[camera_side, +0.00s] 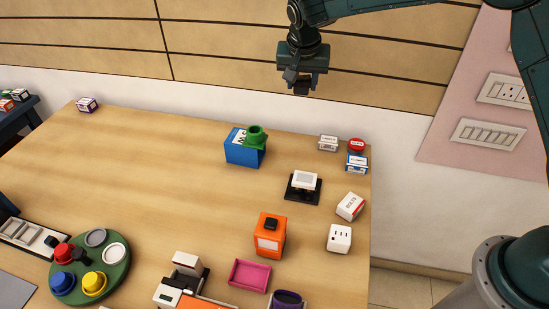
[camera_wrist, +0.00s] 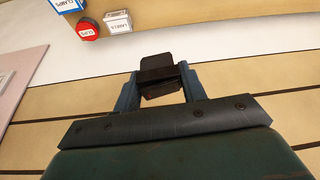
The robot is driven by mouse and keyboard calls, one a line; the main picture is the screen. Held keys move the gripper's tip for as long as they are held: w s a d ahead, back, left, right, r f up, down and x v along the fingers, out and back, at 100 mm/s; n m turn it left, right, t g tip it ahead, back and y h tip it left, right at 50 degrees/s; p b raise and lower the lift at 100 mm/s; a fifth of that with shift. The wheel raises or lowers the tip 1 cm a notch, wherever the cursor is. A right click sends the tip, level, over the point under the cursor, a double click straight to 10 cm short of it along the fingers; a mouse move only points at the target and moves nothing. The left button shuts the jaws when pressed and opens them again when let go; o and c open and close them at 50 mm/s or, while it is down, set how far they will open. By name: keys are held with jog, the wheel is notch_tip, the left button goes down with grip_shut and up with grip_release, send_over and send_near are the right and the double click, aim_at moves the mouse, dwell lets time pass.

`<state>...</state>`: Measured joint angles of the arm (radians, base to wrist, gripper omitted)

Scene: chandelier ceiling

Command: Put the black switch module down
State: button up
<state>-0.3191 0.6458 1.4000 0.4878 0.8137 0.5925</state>
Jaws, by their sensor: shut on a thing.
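The black switch module (camera_wrist: 157,76) is a small dark block between the fingers of my gripper (camera_wrist: 158,88) in the wrist view. My gripper is shut on it. In the side view my gripper (camera_side: 301,82) is at the top, high above the table's far edge, against the panelled wall. The black module (camera_side: 301,89) shows there as a small dark shape at the fingertips, touching nothing below. Its details are too dark to make out.
The wooden table (camera_side: 170,200) has clear room in its middle and left. A blue box with a green piece (camera_side: 240,153), a black-based white switch (camera_side: 304,185), an orange box (camera_side: 270,236), small white boxes (camera_side: 340,238) and a round green tray (camera_side: 117,272) stand on it.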

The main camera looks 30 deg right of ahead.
jog(key=s+a, duration=0.4)
jog(key=a, duration=0.7)
jog(key=m, duration=0.1)
send_over(252, 200)
jog(key=s+a, duration=0.1)
notch_tip(252, 200, down, 16)
jog(key=shift+a+r, duration=0.1)
jog(key=shift+r, duration=0.15)
jog(key=shift+f, duration=2.1)
jog(key=shift+f, duration=0.1)
jog(key=o, duration=1)
jog(key=shift+c, duration=0.2)
